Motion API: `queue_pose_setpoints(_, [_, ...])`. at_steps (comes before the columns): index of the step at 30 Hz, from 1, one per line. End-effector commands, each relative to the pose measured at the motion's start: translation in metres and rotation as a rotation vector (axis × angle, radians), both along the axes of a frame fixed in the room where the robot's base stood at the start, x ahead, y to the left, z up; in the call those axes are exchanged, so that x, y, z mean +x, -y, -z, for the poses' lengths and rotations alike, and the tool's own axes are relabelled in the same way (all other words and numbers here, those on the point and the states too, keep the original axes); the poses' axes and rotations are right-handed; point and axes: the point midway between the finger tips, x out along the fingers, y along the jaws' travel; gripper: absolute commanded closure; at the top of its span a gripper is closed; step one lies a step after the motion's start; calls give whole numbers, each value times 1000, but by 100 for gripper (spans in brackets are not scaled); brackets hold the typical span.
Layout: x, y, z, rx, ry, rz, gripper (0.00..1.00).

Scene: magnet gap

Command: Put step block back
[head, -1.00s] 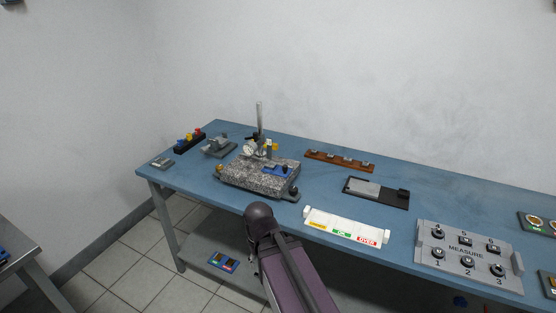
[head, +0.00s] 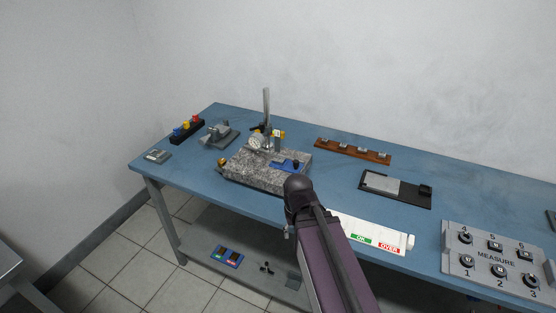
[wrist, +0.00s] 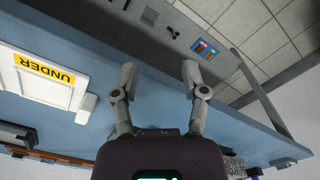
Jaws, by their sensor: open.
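I cannot tell for sure which piece is the step block. A grey stepped metal piece (head: 220,134) sits at the back left of the blue bench. A granite plate (head: 250,173) carries an upright gauge stand (head: 267,105), with a blue piece (head: 286,164) at its right. My gripper (wrist: 159,78) is open and empty in the wrist view, its fingers pointing past the bench edge toward the lower shelf and floor. In the head view my arm hides it.
A wooden rack (head: 352,150) and a black tray with a grey plate (head: 425,202) lie at the back. A white sorting tray (head: 405,241) and the MEASURE panel (head: 492,254) are on the right. The lower shelf (head: 200,220) holds small items.

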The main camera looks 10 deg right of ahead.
Motion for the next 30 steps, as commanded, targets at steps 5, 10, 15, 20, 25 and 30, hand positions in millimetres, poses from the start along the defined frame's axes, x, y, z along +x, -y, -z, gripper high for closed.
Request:
queue_pose_setpoints(5, [0, 0, 0, 0, 0, 0, 43])
queue_pose_setpoints(10, [2, 0, -2, 0, 0, 9, 17])
queue_pose_setpoints(15, [12, 5, -10, 4, 3, 81, 17])
queue_pose_setpoints(20, [33, 5, -27, 12, 6, 230, 17])
queue_pose_setpoints(25, [65, 6, -51, 25, 10, 466, 17])
queue_pose_setpoints(30, [100, 6, -76, 39, 9, 735, 17])
